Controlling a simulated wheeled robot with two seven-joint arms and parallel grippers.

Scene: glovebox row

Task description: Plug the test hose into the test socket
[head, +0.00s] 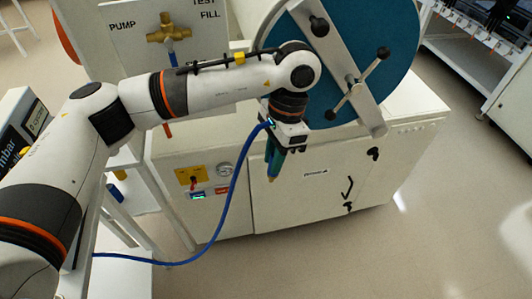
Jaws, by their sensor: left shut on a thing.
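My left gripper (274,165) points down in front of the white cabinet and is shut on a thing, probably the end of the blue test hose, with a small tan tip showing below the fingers. The blue hose (236,190) runs from beside the gripper, sags down and goes off left near the floor. The panel (125,50) at upper left carries the words PUMP, TEST and FILL and a brass fitting (168,33). I cannot make out the test socket; my left arm covers part of the panel. My right gripper is not in view.
The white cabinet (330,205) has a round blue door (385,30) with a handle bar (360,85) close to my gripper. A yellow plate (192,178) and a gauge (224,170) sit on its front.

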